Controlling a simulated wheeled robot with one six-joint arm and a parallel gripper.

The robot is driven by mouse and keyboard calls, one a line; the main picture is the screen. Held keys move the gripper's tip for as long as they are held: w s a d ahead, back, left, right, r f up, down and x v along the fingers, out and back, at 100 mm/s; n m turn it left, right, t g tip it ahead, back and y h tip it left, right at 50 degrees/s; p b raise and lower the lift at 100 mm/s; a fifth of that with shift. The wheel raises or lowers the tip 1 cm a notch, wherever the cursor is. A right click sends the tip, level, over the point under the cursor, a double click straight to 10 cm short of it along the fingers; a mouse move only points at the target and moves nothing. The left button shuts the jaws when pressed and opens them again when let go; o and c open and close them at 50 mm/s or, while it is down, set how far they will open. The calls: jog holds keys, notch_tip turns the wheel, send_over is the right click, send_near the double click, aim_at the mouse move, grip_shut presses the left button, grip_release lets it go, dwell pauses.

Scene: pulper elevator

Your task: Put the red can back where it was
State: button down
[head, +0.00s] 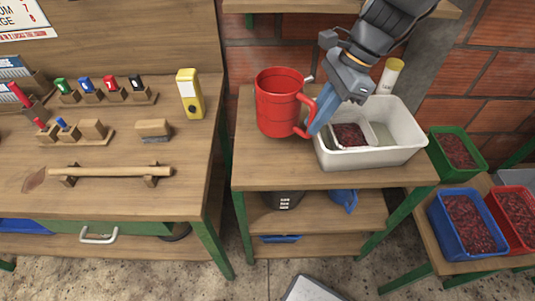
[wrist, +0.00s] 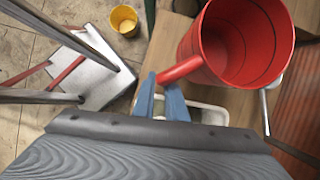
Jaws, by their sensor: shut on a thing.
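The red can (head: 279,103), an open-topped vessel with a side handle, is upright over the left part of the middle wooden table (head: 258,176). In the wrist view the red can (wrist: 237,40) shows its empty inside and its handle (wrist: 181,70) reaching to my fingers. My gripper (head: 313,123) is shut on that handle, at the can's right side. Its blue fingertips also show in the wrist view (wrist: 160,92). I cannot tell whether the can's base touches the table.
A white tub (head: 397,152) with a smaller container of dark red bits stands right of the can. A yellow-lidded container (head: 390,76) is behind it. Green (head: 457,150), blue (head: 467,222) and red crates (head: 517,212) stand at right. The left bench (head: 105,196) holds tools.

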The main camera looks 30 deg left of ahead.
jog(key=x, duration=1.1)
jog(key=shift+w+d+f, duration=0.2)
jog(key=shift+w+d, duration=0.05)
jog(key=shift+d, duration=0.1)
jog(key=shift+f, duration=0.15)
jog(key=c, duration=1.8)
grip_release()
